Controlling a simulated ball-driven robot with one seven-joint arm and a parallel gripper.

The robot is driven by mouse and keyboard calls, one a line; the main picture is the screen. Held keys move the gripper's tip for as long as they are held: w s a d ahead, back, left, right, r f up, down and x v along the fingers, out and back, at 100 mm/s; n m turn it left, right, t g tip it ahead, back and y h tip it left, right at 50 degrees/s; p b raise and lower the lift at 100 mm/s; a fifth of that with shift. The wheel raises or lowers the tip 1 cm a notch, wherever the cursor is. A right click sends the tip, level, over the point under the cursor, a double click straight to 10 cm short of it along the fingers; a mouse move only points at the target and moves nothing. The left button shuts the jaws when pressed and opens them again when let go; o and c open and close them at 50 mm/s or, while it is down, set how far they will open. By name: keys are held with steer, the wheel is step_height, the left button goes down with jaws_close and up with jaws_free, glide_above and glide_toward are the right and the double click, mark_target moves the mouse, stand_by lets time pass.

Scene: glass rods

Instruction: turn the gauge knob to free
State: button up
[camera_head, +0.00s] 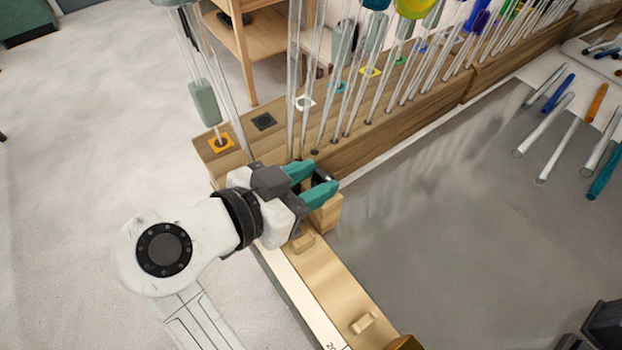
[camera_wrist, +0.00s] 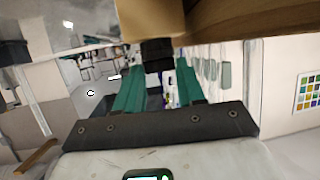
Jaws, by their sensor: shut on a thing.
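My gripper (camera_head: 323,173) has teal fingers and is at the near end of the wooden rack, beside a light wooden block (camera_head: 327,214). The fingers are closed around a small dark knob (camera_wrist: 157,53), which shows in the wrist view against the wooden block (camera_wrist: 150,17). In the head view the fingers hide most of the knob, and its pointing direction cannot be told. The block stands on a long wooden gauge strip (camera_head: 330,285) with a pale scale along its left side.
A long wooden rack (camera_head: 380,140) holds several upright glass rods close to my gripper. Loose clear and coloured rods (camera_head: 545,125) lie at the right. The grey worktop (camera_head: 440,240) between is bare. Small wooden lugs (camera_head: 363,323) stick up from the strip.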

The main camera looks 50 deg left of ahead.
stand_by(0.3)
steer(key=o, duration=1)
steer(key=shift+o, duration=0.2)
steer(key=b+v, duration=0.2)
steer(key=v, duration=0.8)
steer(key=shift+s, duration=0.3)
steer(key=shift+r, duration=0.15)
steer(key=shift+c, duration=0.5)
